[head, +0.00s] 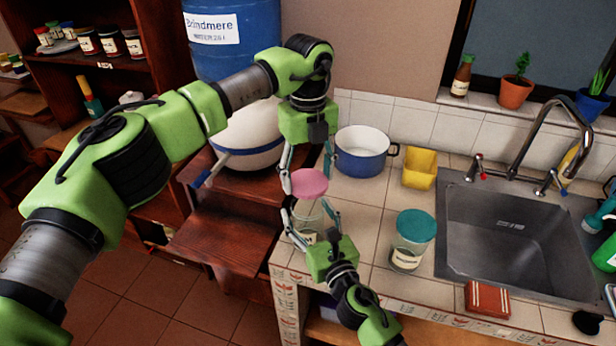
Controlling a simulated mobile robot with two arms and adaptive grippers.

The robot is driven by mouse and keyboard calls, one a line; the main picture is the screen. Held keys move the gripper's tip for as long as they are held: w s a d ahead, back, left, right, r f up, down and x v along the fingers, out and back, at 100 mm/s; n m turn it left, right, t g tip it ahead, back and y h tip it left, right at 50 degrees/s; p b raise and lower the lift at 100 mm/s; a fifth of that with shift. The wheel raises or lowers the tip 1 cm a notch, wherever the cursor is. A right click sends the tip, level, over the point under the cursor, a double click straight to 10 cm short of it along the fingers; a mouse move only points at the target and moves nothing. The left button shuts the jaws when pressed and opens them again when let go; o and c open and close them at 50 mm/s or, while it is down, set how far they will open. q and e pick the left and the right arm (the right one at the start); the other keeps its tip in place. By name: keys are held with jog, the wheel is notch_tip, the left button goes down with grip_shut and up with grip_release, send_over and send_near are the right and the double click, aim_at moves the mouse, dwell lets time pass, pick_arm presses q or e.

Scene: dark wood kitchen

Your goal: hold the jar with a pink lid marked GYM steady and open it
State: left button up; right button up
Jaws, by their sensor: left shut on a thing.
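The jar (309,213) is clear glass with a pink lid (309,182) on top. It stands upright near the left end of the tiled counter. Its label is partly hidden by my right gripper, and I cannot read the word. My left gripper (307,179) comes from above and is shut on the pink lid, a finger on each side. My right gripper (311,218) comes from the front edge, with its fingers on either side of the jar's glass body. I cannot tell whether they press on the glass.
A teal-lidded jar (407,256) stands to the right. Behind are a blue-and-white pot (362,160) and a yellow container (420,169). The sink (520,240) with its faucet (545,125) is at right. A red-brown block (487,299) lies at the front edge. Bare tiles surround the teal-lidded jar.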

dwell(0.3)
jog(key=v, duration=1.2)
